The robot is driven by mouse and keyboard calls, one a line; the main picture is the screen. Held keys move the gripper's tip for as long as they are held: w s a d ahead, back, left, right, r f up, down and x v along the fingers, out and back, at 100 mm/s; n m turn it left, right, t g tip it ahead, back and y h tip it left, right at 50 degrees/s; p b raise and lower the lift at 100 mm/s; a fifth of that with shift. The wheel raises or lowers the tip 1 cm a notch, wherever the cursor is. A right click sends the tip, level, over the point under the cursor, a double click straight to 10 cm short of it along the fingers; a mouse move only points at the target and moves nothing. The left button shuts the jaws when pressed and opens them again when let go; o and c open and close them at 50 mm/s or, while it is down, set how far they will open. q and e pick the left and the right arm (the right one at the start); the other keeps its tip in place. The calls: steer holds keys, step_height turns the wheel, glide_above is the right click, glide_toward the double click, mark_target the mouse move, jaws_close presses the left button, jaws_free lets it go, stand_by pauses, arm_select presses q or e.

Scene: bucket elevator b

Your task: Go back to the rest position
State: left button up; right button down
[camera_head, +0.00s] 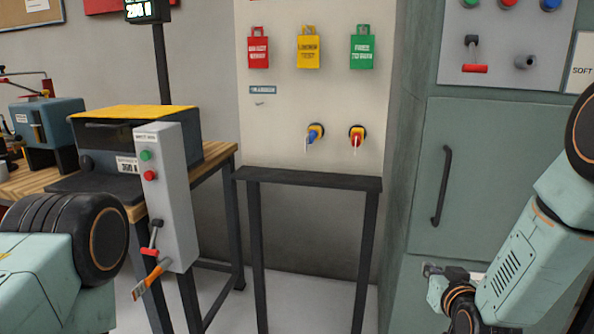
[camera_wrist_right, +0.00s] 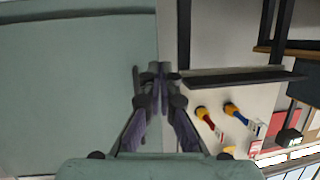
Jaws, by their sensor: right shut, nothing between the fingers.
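My right gripper (camera_head: 432,270) is low at the right in the head view, in front of the green cabinet. In the right wrist view its two fingers (camera_wrist_right: 160,74) meet at the tips, with nothing between them. Behind the fingers, the wrist view shows the plain green cabinet face and its dark handle. My left arm comes in at the lower left of the head view, where only a link and a dark joint show. Its gripper is out of view.
The green cabinet (camera_head: 480,170) with a dark handle (camera_head: 441,186) stands at right. A pale panel (camera_head: 280,115) carries coloured tags and two rotary handles. A dark stand (camera_head: 310,180) is before it. At left, a wooden table (camera_head: 215,155) bears a yellow-topped machine (camera_head: 140,112); a grey control box (camera_head: 170,200) stands beside it.

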steer(key=s+a+f+g, duration=0.2)
steer(key=s+f+g, duration=0.1)
steer(key=s+f, duration=0.5)
steer(key=s+a+f+g+y, duration=0.1)
steer(key=s+f+g, duration=0.35)
steer(key=s, duration=0.55)
steer(key=s+a+f+g, duration=0.2)
steer(key=s+f+g, duration=0.1)
steer(key=s+f, duration=0.5)
steer(key=s+a+f+n+g, duration=0.1)
steer(key=s+g, duration=0.3)
steer(key=s, duration=1.2)
steer(key=shift+s+f, duration=0.25)
steer(key=shift+f, duration=0.45)
